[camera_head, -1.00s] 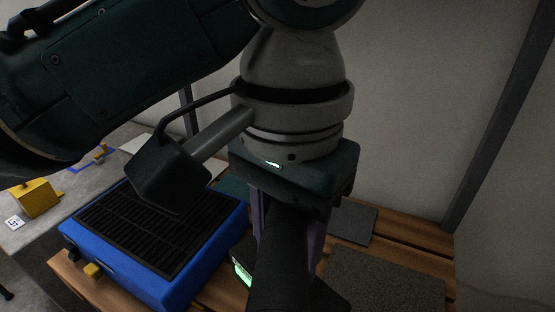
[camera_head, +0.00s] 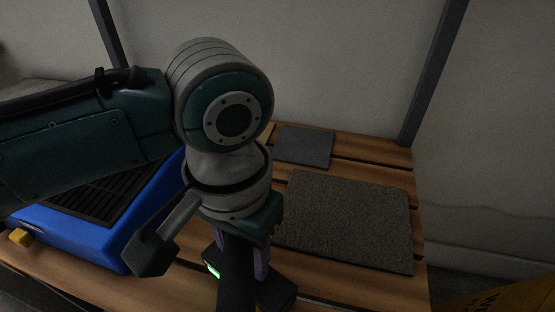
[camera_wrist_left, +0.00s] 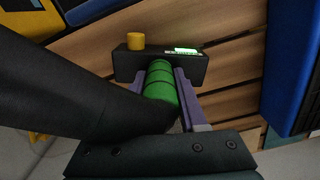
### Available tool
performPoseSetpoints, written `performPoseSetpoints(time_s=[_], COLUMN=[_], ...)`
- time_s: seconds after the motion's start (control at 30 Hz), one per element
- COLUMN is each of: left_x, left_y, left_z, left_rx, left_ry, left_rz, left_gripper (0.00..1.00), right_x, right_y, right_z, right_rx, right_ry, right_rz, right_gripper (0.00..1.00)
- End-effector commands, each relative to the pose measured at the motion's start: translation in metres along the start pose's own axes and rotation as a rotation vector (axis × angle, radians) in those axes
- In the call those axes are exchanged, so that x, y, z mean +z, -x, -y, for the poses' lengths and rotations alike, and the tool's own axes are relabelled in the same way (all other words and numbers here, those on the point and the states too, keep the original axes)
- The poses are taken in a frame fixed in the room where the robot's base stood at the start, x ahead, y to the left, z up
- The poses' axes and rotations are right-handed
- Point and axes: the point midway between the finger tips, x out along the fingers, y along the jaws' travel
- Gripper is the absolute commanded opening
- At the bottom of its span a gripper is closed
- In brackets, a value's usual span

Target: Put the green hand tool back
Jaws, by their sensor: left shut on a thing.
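My left gripper (camera_head: 243,252) points down over the slatted wooden table near its front edge. In the left wrist view its purple fingers (camera_wrist_left: 166,95) are shut around the ribbed green grip of the hand tool (camera_wrist_left: 161,85). The tool has a thick black tube-like body and a black block at the grip's end, with a yellow knob and a lit green strip. In the head view the tool (camera_head: 236,280) shows mostly as its black body and block, partly hidden by my wrist. I cannot tell whether it touches the table. My right gripper is not in view.
A blue box with a black slotted top (camera_head: 85,240) stands at the left, partly behind my arm. A rough grey mat (camera_head: 345,215) and a smaller dark mat (camera_head: 303,146) lie on the table (camera_head: 370,283). A yellow object (camera_head: 500,298) is at bottom right.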

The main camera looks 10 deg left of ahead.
Motion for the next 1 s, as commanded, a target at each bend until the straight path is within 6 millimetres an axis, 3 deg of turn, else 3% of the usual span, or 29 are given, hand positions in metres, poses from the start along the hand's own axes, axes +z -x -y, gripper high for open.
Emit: performPoseSetpoints(time_s=[0.03, 0.1, 0.47, 0.5, 0.73, 1.0], left_x=[0.0, -0.0005, -0.0004, -0.0003, -0.0002, -0.0004], left_y=[-0.0132, -0.0186, -0.0204, -0.0199, -0.0198, -0.0179], left_z=[-0.0001, -0.0002, -0.0005, -0.0004, -0.0003, -0.0001], left_rx=[0.0, 0.0, 0.001, 0.001, 0.001, 0.001], left_ry=[0.001, 0.0, 0.0, -0.001, 0.0, 0.0], left_rz=[0.001, -0.001, -0.001, -0.001, 0.0, -0.001], left_gripper=[0.0, 0.0, 0.0, 0.46, 0.71, 0.71], right_x=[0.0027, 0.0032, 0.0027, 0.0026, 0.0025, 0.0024], right_y=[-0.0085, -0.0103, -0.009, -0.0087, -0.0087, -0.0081], right_z=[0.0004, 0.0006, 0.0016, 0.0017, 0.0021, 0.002], right_rx=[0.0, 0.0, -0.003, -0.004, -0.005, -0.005], right_ry=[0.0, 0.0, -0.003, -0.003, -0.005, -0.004], right_rz=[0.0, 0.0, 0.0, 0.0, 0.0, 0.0], right_gripper=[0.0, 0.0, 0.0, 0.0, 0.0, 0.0])
